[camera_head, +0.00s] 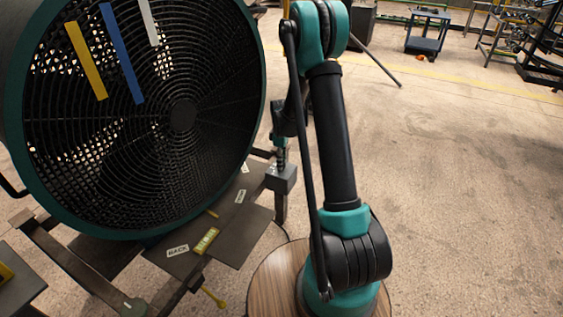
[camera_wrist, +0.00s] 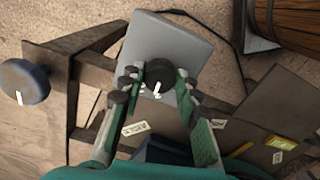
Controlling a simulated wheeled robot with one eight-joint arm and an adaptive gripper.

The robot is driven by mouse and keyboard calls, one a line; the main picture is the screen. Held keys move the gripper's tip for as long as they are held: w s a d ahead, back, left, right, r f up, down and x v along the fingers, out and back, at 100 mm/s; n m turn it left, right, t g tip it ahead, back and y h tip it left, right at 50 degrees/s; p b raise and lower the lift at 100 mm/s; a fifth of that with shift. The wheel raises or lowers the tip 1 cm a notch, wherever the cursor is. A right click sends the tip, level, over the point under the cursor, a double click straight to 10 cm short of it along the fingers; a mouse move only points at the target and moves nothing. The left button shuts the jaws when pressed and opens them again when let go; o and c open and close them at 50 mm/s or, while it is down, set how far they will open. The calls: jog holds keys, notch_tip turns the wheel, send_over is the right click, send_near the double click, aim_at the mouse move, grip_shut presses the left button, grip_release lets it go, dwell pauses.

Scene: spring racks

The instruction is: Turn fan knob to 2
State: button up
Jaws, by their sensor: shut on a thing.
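The fan (camera_head: 182,117) is a large round drum with a dark grille and a teal rim, in the left of the head view. A grey control box (camera_head: 282,179) stands beside its lower right edge and also shows in the wrist view (camera_wrist: 168,40). The black fan knob (camera_wrist: 165,72) sits on the box's face. Its white pointer line points down in the wrist view. Number marks around it are too small to read. My gripper (camera_wrist: 159,76) has its fingers on both sides of the knob, shut on it. In the head view my gripper (camera_head: 281,150) is just above the box.
Yellow, blue and white strips (camera_head: 122,55) hang on the grille. A dark plate (camera_head: 238,222) with small labels lies below the fan. A round blue-grey part (camera_wrist: 26,84) with a white mark is at the left. A wooden barrel (camera_wrist: 292,28) stands nearby.

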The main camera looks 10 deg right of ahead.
jog(key=shift+m, duration=2.2)
jog(key=o, duration=1.2)
jog(key=shift+c, duration=0.2)
notch_tip(320, 180, up, 12)
jog(key=shift+s, duration=0.1)
jog(key=s+d+m+t, duration=0.1)
jog(key=s+m, duration=0.3)
jog(key=s, duration=1.1)
jog(key=s+d+m+t, duration=0.2)
jog(key=s+m+t, duration=0.1)
jog(key=s, duration=1.2)
jog(key=shift+s+d+r+m, duration=0.25)
jog(key=shift+s+d+m, duration=0.1)
jog(key=shift+m, duration=0.45)
